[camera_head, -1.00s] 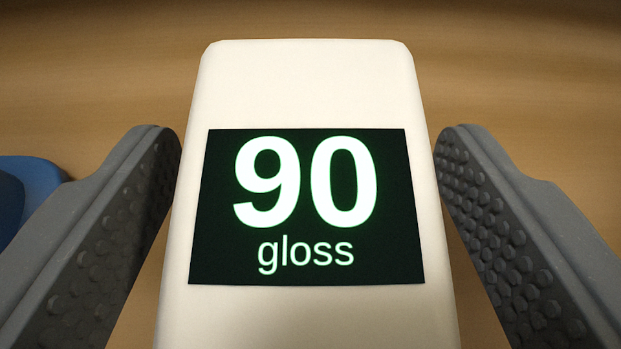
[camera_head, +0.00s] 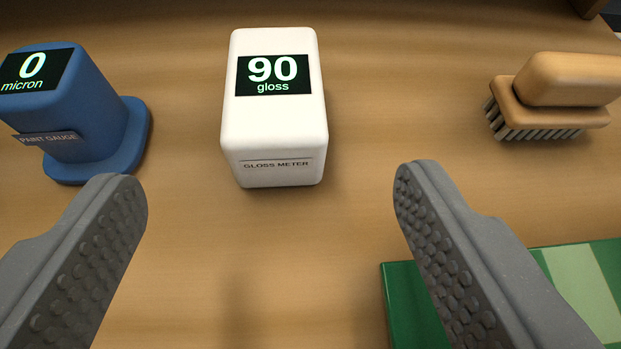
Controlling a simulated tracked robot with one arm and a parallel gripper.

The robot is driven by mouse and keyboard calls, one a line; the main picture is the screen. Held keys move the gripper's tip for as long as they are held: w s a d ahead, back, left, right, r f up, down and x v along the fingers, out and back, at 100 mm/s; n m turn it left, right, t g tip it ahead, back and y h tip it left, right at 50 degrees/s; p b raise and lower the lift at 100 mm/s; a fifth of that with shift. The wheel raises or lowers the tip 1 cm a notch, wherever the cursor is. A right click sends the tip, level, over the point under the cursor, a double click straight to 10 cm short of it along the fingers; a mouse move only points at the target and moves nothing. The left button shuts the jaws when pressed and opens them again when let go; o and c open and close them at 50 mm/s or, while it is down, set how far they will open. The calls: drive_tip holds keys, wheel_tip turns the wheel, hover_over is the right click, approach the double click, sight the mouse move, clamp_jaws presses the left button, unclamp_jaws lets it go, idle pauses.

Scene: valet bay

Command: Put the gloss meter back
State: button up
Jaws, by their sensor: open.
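The white gloss meter (camera_head: 274,130) stands upright on the wooden surface, upper centre left. Its dark screen reads 90 gloss, and a GLOSS METER label shows low on its near face. My gripper (camera_head: 270,185) is wide open and empty. Its two grey studded fingers stand apart on the near side of the meter, clear of it. The meter appears beyond the fingertips, between their lines.
A blue paint gauge (camera_head: 95,120) on a wide foot stands at the left, its screen reading 0 micron. A wooden brush (camera_head: 560,85) lies at the upper right, bristles down. A green striped item (camera_head: 405,300) lies at the lower right, partly behind the right finger.

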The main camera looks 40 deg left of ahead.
drive_tip(key=shift+s, duration=0.1)
drive_tip(key=w+d+r+m+t+h, duration=0.2)
drive_tip(key=w+d+r+t+h, duration=0.15)
drive_tip(key=d+r, duration=0.65)
drive_tip(key=w+d+r+m+t+h, duration=0.2)
drive_tip(key=w+d+r+m+t, duration=0.15)
drive_tip(key=d+r, duration=0.7)
drive_tip(key=s+d+r+m+h, duration=0.1)
drive_tip(key=s+d+r, duration=0.2)
drive_tip(key=r, duration=0.5)
drive_tip(key=s+d+r+m+h, duration=0.1)
drive_tip(key=s+d+r+m, duration=0.1)
drive_tip(key=s+r, duration=0.4)
drive_tip(key=s+d+r+m+h, duration=0.1)
drive_tip(key=s+d+r, duration=0.3)
drive_tip(key=r, duration=0.7)
drive_tip(key=shift+s+r+h, duration=0.2)
drive_tip(key=shift+s+h, duration=0.15)
drive_tip(key=shift+s, duration=0.35)
